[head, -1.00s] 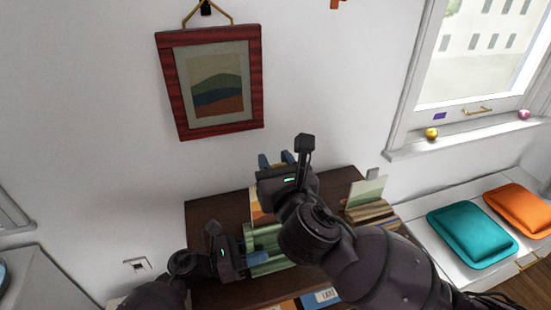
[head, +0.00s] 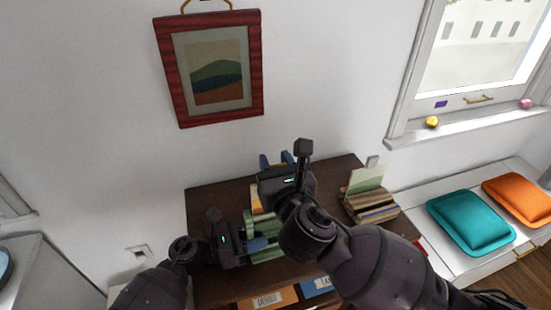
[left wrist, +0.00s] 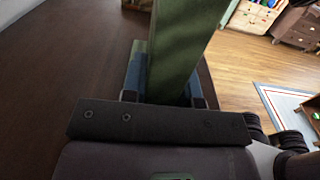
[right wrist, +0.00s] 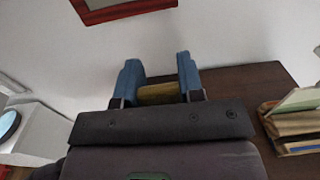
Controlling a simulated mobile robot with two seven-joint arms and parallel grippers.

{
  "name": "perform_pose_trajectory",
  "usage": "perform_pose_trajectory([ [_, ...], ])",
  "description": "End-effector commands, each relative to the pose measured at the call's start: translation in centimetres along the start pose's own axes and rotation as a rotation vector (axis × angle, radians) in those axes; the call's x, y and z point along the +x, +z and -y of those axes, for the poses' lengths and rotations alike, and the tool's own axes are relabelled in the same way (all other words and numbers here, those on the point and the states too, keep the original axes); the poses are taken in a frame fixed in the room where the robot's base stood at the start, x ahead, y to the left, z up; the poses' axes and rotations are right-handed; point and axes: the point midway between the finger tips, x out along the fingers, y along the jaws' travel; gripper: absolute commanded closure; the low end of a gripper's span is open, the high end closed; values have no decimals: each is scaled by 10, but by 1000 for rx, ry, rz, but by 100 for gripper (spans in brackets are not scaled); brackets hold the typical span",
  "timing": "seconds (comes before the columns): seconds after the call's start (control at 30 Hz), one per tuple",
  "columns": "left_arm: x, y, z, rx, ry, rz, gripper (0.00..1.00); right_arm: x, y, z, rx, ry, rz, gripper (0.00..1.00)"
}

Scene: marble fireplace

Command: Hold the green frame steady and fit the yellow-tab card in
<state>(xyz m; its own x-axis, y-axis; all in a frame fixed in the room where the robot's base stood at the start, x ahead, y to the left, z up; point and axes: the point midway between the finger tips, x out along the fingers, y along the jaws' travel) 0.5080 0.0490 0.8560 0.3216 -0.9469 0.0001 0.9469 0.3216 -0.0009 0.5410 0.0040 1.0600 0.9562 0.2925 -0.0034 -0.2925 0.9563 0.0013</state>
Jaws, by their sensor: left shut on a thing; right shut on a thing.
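The green frame (head: 268,252) stands over the dark desk in the head view. My left gripper (head: 258,244) is shut on its side; in the left wrist view the frame (left wrist: 183,40) rises between the blue fingers (left wrist: 166,85). My right gripper (head: 277,160) is above the frame, shut on the yellow-tab card. The yellow tab (right wrist: 158,94) shows between its fingers (right wrist: 159,68) in the right wrist view. An orange-and-pale strip of the card (head: 255,196) shows at the frame's top left in the head view. My right wrist hides where card and frame meet.
The dark desk (head: 215,200) stands against the white wall. A striped wooden holder (head: 372,208) with a pale green card (head: 368,178) is at its right. Labelled orange (head: 262,299) and blue (head: 318,287) pieces are at the front. A red-framed picture (head: 172,85) hangs above.

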Motion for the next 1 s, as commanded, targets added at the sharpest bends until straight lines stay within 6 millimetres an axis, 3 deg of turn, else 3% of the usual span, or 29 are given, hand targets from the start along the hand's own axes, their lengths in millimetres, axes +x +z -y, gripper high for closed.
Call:
perform_pose_trajectory([
  [1.0, 0, 0, 0, -1, 0, 0, 100, 0, -32, 0, 0, 0, 1, 99],
])
